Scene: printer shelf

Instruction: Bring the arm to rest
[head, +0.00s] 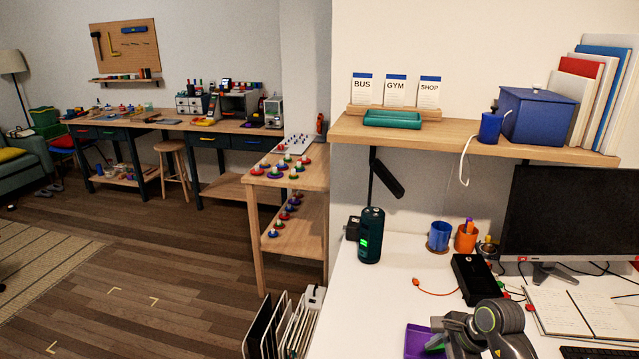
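One of my arms shows at the bottom of the head view, over the white desk (385,290). It appears to be the right one, with a round grey and black joint. My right gripper (440,342) points left, over or beside a purple tray (416,338). A small green patch shows by its fingertips; I cannot tell what it is. The fingers are too small and partly hidden to tell whether they are open or shut. My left gripper is not in view.
A black box (473,279), a dark green cylinder (370,236), a blue cup (439,236) and an orange cup (465,239) stand behind the arm. A monitor (570,215) and open notebook (580,313) are right. A wooden shelf (470,134) overhangs the desk.

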